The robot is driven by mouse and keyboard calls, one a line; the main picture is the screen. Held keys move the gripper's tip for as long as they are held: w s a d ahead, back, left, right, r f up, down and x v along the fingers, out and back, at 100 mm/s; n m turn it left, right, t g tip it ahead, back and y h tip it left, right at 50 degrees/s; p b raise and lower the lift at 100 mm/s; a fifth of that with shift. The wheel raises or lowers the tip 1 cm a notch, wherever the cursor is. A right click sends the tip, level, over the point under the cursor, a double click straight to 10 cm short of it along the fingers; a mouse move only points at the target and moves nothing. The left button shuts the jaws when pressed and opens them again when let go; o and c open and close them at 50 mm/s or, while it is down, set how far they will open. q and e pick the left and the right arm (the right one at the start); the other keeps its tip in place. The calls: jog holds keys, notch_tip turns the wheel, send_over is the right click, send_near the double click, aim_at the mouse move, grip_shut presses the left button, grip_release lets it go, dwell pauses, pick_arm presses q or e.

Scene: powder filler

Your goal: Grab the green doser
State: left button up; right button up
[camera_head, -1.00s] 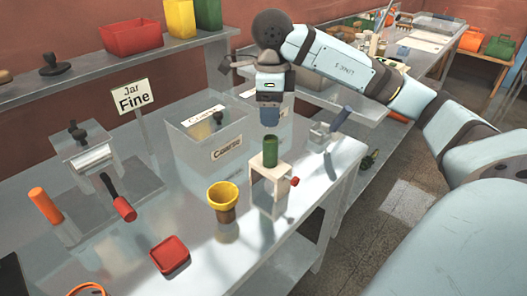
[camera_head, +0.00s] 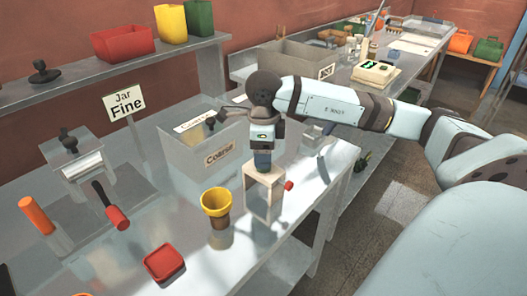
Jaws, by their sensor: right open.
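My right gripper (camera_head: 262,161) is open, pointing down at the top of a small pale stand (camera_head: 263,199) with a red knob (camera_head: 289,186) on its right side. The green doser, a small upright cylinder on this stand in the earlier frame, is now hidden behind or between the blue fingers. I cannot tell whether the fingers touch it. My left gripper is not in view.
A yellow cup (camera_head: 217,205) stands just left of the stand. A bin labelled Coarse (camera_head: 210,143) is behind it.

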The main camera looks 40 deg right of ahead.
grip_shut()
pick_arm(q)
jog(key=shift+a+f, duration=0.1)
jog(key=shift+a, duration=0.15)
pick_arm(e)
jog(key=shift+r, duration=0.15)
